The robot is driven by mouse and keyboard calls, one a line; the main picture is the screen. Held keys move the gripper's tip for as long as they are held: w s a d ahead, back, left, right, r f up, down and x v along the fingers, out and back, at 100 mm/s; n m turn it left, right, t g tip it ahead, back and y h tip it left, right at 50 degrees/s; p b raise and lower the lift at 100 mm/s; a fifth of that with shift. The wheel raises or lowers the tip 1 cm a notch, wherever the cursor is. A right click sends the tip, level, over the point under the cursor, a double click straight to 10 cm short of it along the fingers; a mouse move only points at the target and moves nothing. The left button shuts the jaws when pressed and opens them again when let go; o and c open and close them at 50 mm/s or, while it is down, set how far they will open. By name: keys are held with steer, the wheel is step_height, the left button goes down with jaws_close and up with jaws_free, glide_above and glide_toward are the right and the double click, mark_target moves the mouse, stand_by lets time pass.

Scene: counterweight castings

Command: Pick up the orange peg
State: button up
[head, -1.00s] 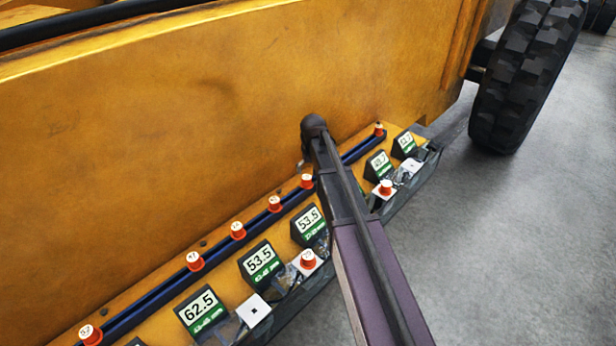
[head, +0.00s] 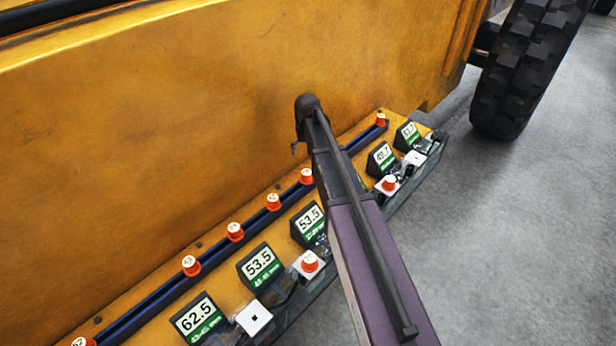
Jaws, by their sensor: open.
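Several orange pegs with white tops stand in a row along a dark blue rail (head: 155,298). They include a near peg (head: 190,265), middle pegs (head: 235,232) and (head: 273,202), one beside my arm (head: 306,176) and a far one (head: 381,119). Two more orange pegs stand on white square plates at the front, one nearer (head: 309,261) and one farther (head: 389,183). The frames do not show which peg is meant. My gripper (head: 296,148) is above the rail, beyond the peg beside my arm, in front of the yellow panel. It is open, small and mostly hidden by the wrist; I see no peg in it.
An empty-looking white plate (head: 253,317) is near the bottom. The tall yellow panel (head: 150,140) closes off the back. Grey floor is open at right, near a tyre (head: 520,75).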

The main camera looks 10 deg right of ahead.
mark_target(307, 172)
steer(key=shift+w+f+b, duration=0.2)
steer(key=shift+f+b, duration=1.2)
steer(key=shift+f, duration=0.05)
steer(key=shift+w+f+b, duration=0.15)
steer(key=shift+f+b, duration=1.25)
steer(key=shift+b, duration=0.05)
steer(key=shift+w+f+b, duration=0.2)
steer(key=shift+f+b, duration=1.2)
steer(key=shift+f, duration=0.05)
steer(key=shift+d, duration=0.1)
steer(key=f+b, duration=0.3)
steer(key=shift+w+d+f, duration=0.2)
steer(key=shift+w+d, duration=0.05)
steer(key=shift+w, duration=0.15)
steer(key=shift+w+f+b, duration=0.1)
steer(key=shift+f+b, duration=0.75)
steer(key=shift+b, duration=0.2)
steer(key=shift+c, duration=0.2)
steer(key=c, duration=1.2)
